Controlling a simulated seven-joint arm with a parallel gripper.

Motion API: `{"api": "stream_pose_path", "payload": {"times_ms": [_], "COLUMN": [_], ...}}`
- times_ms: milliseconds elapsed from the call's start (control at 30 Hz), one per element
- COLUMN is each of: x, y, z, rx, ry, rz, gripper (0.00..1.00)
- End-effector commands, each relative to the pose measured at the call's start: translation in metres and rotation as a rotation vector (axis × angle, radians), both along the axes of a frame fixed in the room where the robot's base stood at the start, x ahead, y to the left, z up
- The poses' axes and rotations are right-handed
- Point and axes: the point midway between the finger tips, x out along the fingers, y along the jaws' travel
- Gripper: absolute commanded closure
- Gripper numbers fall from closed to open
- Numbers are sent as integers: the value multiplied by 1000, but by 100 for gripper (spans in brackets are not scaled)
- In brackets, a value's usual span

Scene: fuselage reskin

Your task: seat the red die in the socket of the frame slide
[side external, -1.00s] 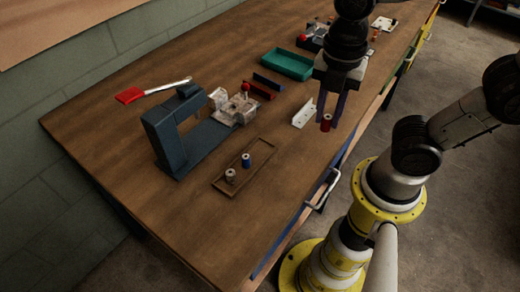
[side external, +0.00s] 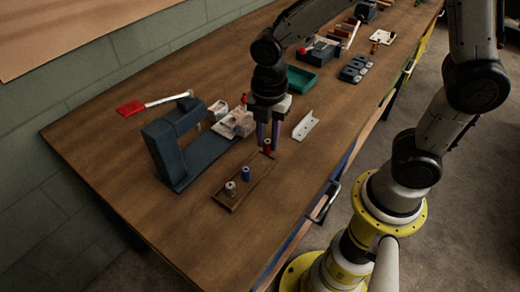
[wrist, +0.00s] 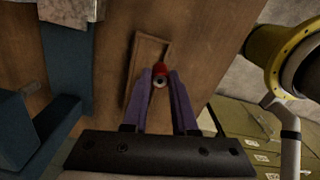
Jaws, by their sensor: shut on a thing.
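The red die (side external: 268,149), a small spool-like piece with a pale top, is between the fingertips of my gripper (side external: 267,143). The wrist view shows the die (wrist: 159,74) between the two purple fingers, which are shut on it. It appears over the far end of the wooden tray (side external: 259,172); I cannot tell its exact height. The blue C-shaped frame (side external: 168,155) stands to the left, with a pale block assembly (side external: 234,122), probably the slide, at its far right end. The socket cannot be made out. In the wrist view a pale block (wrist: 68,12) shows at top left.
A silver-grey die (side external: 231,188) and a blue die (side external: 246,173) stand in the tray. A white angle bracket (side external: 305,126) lies right of my gripper. A green bin (side external: 301,80) is behind. The near left table is clear.

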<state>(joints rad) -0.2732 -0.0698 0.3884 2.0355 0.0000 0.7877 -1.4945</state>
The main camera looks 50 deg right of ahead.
Motion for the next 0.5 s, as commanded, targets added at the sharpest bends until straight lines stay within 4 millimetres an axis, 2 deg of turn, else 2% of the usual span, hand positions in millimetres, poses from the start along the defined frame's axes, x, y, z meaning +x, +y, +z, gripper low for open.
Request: {"api": "stream_pose_path", "payload": {"times_ms": [300, 500], "x": [19, 18], "y": [5, 5], "z": [-26, -48], "rx": [-1, 0], "ry": [4, 1], "rz": [0, 0], "gripper": [100, 100]}}
